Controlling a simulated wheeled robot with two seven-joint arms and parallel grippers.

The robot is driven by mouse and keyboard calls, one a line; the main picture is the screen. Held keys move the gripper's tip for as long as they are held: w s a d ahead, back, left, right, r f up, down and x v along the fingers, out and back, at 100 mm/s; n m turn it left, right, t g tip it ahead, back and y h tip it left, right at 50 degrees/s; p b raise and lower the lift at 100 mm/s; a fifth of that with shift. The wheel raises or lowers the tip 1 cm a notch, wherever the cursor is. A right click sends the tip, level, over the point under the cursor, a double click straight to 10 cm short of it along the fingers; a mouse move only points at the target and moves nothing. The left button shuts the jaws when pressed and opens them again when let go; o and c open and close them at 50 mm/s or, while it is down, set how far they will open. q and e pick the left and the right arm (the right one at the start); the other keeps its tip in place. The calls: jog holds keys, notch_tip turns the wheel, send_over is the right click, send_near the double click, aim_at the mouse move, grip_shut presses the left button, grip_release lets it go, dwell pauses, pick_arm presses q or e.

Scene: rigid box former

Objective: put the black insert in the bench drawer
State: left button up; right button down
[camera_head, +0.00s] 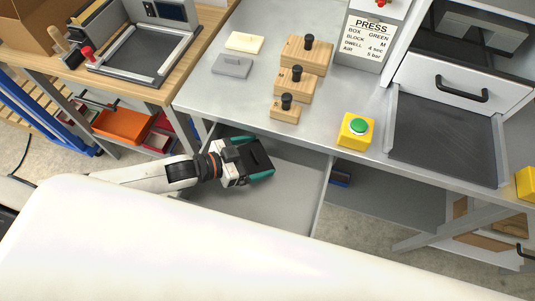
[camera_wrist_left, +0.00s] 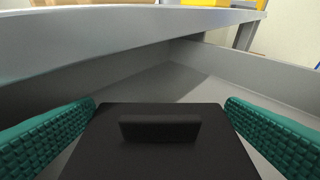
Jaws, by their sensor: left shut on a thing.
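My left gripper (camera_head: 257,159) is over the open bench drawer (camera_head: 296,187) in the head view, below the bench's front edge. It is shut on the black insert (camera_head: 255,157), a flat dark plate. In the left wrist view the black insert (camera_wrist_left: 160,150) has a raised bar across its top and sits between the two green fingers. The drawer's grey floor and walls show beyond it in that view. I cannot tell whether the insert touches the drawer floor. My right gripper is not in view.
On the metal bench lie a cream insert (camera_head: 245,42), a grey insert (camera_head: 232,66) and wooden blocks with black knobs (camera_head: 306,54). A yellow box with a green button (camera_head: 356,130) stands near the bench edge. The press (camera_head: 445,110) is at right.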

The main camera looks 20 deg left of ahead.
aim_at(267, 156)
pick_arm(q)
jog(key=shift+w+d+f, duration=1.3)
jog(key=shift+d+f, duration=0.1)
jog(key=shift+f, duration=0.1)
jog(key=o, duration=0.6)
jog(key=v, duration=1.2)
